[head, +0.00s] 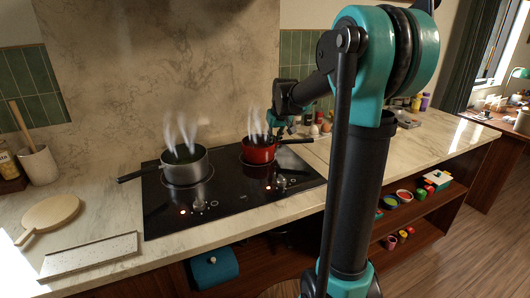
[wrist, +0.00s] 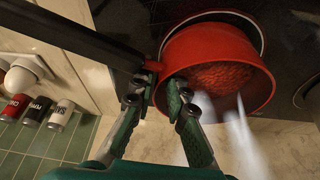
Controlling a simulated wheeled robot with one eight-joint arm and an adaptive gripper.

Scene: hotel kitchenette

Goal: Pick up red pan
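The red pan (head: 258,153) sits on the right back part of the black cooktop, with steam rising from it. Its black handle (head: 298,140) points right. In the wrist view the pan (wrist: 228,42) holds reddish food, and the handle (wrist: 85,35) runs to the upper left. My gripper (wrist: 162,80) is at the pan's rim by the handle's base. Its fingers are apart: one is outside the wall below the handle, the other overlaps the rim. Contact is unclear. In the head view my gripper (head: 277,125) is small and partly hidden by the pan and arm.
A steaming grey pot (head: 186,168) stands left of the red pan on the cooktop (head: 235,200). Spice jars (wrist: 60,114) and eggs (head: 326,127) stand to the right of the pan near the wall. A board (head: 90,256) lies on the left counter.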

